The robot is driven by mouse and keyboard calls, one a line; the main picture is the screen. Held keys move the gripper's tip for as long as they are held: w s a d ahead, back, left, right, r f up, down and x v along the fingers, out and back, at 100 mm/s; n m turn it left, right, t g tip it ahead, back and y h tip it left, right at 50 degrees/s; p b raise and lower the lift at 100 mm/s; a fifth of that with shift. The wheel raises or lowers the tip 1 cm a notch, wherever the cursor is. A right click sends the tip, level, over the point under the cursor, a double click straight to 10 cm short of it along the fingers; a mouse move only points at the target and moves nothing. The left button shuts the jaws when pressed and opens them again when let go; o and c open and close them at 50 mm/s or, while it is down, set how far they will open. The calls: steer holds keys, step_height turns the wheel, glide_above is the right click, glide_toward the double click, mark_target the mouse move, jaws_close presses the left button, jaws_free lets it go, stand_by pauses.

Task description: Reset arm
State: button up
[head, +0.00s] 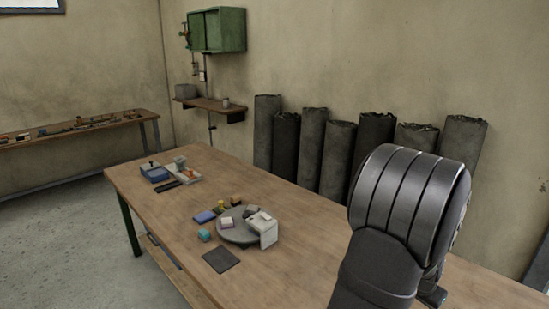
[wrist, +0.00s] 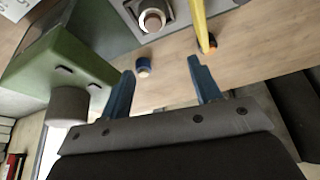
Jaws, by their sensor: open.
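My gripper (wrist: 165,88) shows in the wrist view, with two blue fingers set well apart and nothing held between them. In the head view my dark arm (head: 400,220) fills the right side, and the gripper itself is not visible there.
Several dark rolls (head: 313,145) stand behind. The table's near left part is clear.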

steer(key=w+d, duration=0.8)
steer(key=d, duration=0.1)
steer(key=f, duration=1)
steer(key=shift+w+f, duration=0.25)
steer(key=shift+w, duration=0.05)
steer(key=shift+v, duration=1.1)
steer(key=shift+s, duration=0.1)
